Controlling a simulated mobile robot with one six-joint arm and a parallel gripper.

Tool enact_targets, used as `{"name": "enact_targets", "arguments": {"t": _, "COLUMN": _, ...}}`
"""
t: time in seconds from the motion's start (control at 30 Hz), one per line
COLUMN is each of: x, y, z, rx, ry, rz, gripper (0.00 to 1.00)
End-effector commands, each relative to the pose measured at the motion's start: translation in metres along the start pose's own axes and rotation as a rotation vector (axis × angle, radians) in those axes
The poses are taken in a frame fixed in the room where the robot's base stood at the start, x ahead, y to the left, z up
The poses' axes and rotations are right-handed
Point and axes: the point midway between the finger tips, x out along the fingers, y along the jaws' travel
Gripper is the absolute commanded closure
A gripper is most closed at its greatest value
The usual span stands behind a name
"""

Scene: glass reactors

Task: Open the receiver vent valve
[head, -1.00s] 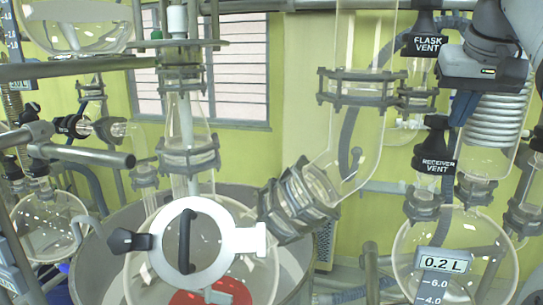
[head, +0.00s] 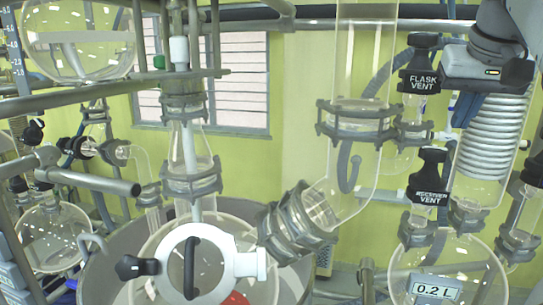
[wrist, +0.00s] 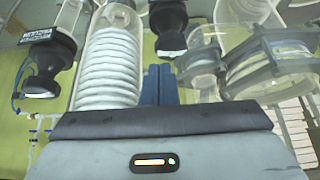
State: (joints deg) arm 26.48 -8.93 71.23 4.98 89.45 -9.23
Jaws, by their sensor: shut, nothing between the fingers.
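The receiver vent valve (head: 430,183) is a black knob with a white-lettered label in the head view, right of centre, above the round glass receiver (head: 450,268). A similar black flask vent valve (head: 422,66) stands above it.
The white coil condenser (head: 490,135) stands beside the valves; it is close to my fingers in the wrist view (wrist: 110,60). A clamped glass pipe (head: 355,120) rises left of the valves. A 0.2 L display (head: 436,290) is below. Metal rails cross the top.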

Motion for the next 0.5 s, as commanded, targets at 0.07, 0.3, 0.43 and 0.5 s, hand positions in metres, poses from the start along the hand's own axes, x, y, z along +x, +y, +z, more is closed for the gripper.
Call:
{"name": "enact_targets", "arguments": {"t": 0.07, "x": 0.001, "y": 0.000, "z": 0.001, "rx": 0.000, "ry": 0.000, "rz": 0.000, "gripper": 1.00}}
{"name": "enact_targets", "arguments": {"t": 0.3, "x": 0.003, "y": -0.012, "z": -0.001, "rx": -0.006, "ry": 0.001, "rz": -0.002, "gripper": 1.00}}
{"name": "enact_targets", "arguments": {"t": 0.43, "x": -0.001, "y": -0.027, "z": -0.004, "rx": -0.005, "ry": 0.002, "rz": -0.002, "gripper": 1.00}}
{"name": "enact_targets", "arguments": {"t": 0.5, "x": -0.002, "y": -0.032, "z": -0.005, "rx": -0.002, "ry": 0.001, "rz": 0.000, "gripper": 1.00}}
